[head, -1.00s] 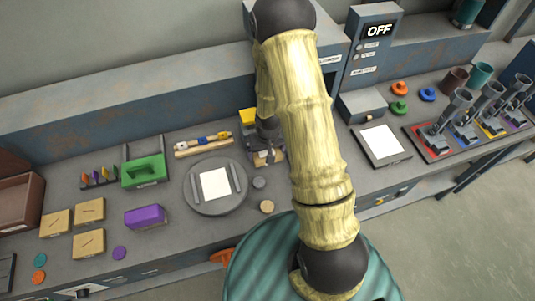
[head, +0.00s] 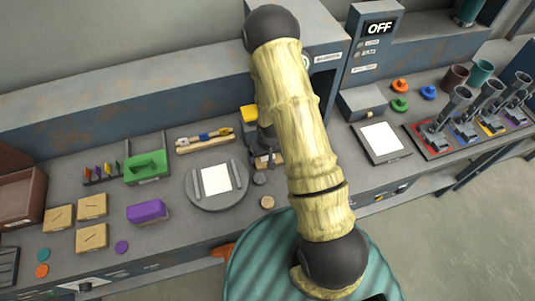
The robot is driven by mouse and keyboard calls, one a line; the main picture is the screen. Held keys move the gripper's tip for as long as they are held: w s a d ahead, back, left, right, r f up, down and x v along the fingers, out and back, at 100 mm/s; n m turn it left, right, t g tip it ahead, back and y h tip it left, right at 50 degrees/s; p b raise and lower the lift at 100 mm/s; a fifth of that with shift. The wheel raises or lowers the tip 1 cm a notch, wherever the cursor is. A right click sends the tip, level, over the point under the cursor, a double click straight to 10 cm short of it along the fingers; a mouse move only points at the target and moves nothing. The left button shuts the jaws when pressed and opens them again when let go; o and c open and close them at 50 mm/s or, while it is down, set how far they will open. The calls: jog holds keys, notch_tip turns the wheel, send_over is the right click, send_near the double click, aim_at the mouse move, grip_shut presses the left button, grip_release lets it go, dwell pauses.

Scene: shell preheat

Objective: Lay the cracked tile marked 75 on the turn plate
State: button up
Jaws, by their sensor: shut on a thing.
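The turn plate (head: 216,204) is a round grey disc in the middle of the bench, with a white square and two raised bars on top. My gripper (head: 266,160) is just right of it, partly hidden behind my arm. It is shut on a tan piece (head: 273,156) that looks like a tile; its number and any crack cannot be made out. Three tan tiles with dark lines lie at the left: a left one (head: 58,218), a back one (head: 92,206) and a front one (head: 92,238). Their numbers are not readable.
A purple block (head: 147,211) and a green holder (head: 148,166) stand left of the plate. A rack with coloured tools (head: 204,140) lies behind it. A white-topped pad (head: 381,138) and upright levers (head: 455,108) are farther right.

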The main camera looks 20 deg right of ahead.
jog(key=shift+f, duration=0.15)
jog(key=o, duration=0.9)
jog(key=r, duration=0.4)
jog(key=s+r+b, duration=0.1)
jog(key=r, duration=0.7)
jog(key=shift+s+r, duration=0.15)
jog(key=shift+s, duration=0.25)
jog(key=shift+t, duration=0.4)
jog(key=s+r, duration=0.3)
jog(key=r, duration=0.1)
jog(key=s+r, duration=0.4)
jog(key=r, duration=0.1)
jog(key=s+a+r, duration=0.1)
jog(key=s+r, duration=0.2)
jog(key=r, duration=0.2)
jog(key=shift+s+a, duration=0.1)
jog(key=shift+s, duration=0.15)
